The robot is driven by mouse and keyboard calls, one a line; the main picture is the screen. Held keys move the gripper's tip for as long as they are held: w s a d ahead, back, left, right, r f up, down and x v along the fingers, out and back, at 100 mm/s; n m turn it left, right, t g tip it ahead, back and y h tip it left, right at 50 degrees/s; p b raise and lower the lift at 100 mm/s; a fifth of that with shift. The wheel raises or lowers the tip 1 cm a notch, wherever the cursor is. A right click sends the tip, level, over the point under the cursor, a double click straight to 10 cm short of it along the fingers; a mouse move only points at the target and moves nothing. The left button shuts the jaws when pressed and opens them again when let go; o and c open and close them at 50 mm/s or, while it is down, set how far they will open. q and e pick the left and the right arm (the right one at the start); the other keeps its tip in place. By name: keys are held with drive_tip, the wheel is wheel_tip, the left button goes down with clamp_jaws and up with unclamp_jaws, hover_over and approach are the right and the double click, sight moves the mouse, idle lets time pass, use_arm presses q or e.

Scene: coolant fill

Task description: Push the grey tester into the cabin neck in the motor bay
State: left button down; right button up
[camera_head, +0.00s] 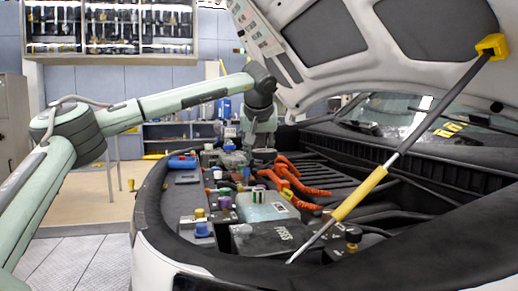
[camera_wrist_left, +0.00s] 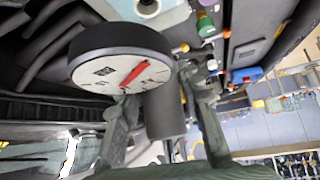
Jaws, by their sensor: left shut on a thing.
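My left gripper (camera_head: 248,150) reaches from the left over the back of the motor bay. In the left wrist view the left gripper (camera_wrist_left: 160,92) is shut on the grey tester (camera_wrist_left: 166,110), with its grey cylinder between the fingers. The tester's round dark-rimmed dial (camera_wrist_left: 122,70), white with a red needle, faces the camera. A whitish round neck or cap (camera_wrist_left: 148,7) on a pale tank shows just above the dial. I cannot tell which opening is the cabin neck, or whether the tester touches it. My right gripper is not in view.
Several coloured caps stand near a pale blue tank (camera_head: 262,206) and a dark box (camera_head: 268,239). Orange hoses (camera_head: 288,178) lie right of the gripper. A yellow-gripped prop rod (camera_head: 359,194) slants up to the raised hood (camera_head: 350,60). A blue item (camera_head: 183,162) lies on the left rim.

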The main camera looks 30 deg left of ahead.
sight(259, 164)
use_arm(q)
drive_tip(key=shift+r, duration=0.1)
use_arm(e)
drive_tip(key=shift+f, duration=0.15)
use_arm(q)
drive_tip(key=shift+p, duration=0.4)
drive_tip(key=shift+f+b, duration=0.85)
drive_tip(key=shift+f, duration=0.95)
drive_tip(key=shift+f+b, duration=0.65)
drive_tip(key=shift+f, duration=0.45)
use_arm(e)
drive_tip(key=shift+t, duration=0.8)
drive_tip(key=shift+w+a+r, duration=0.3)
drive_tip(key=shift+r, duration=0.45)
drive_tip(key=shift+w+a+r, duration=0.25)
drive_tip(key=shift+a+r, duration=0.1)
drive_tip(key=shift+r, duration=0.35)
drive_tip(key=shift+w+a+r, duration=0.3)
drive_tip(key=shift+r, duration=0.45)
use_arm(q)
drive_tip(key=shift+p, duration=0.95)
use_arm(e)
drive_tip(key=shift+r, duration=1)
use_arm(q)
drive_tip(key=shift+f+b, duration=0.45)
drive_tip(key=shift+f, duration=0.95)
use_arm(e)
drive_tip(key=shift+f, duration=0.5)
